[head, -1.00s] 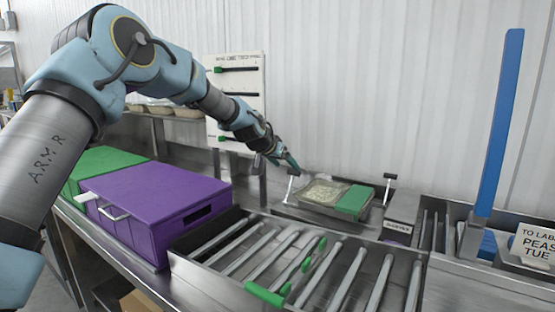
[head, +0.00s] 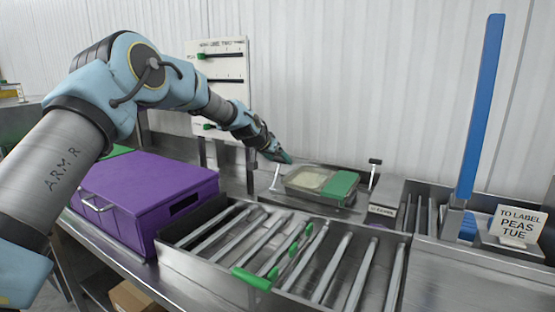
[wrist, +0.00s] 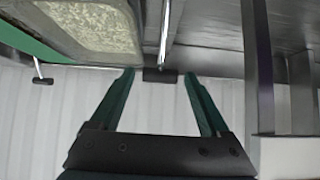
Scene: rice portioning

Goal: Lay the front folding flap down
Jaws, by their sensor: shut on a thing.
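My gripper (head: 284,158) reaches down at the left end of the tray station at the back. In the wrist view, its green fingers (wrist: 160,77) are shut on the black crossbar (wrist: 160,75) of a thin metal rod, whose shaft also shows in the head view (head: 275,179). A matching rod with a black crossbar (head: 375,161) stands upright at the station's right end. Between them sits a tray of rice-like grain (head: 307,179) with a green panel (head: 341,185) at its right. I cannot clearly make out the folding flap itself.
A purple box (head: 145,190) stands at left beside a roller bed (head: 225,232) with green guides (head: 251,278). A tall blue post (head: 482,105) and a label sign (head: 518,225) stand at right.

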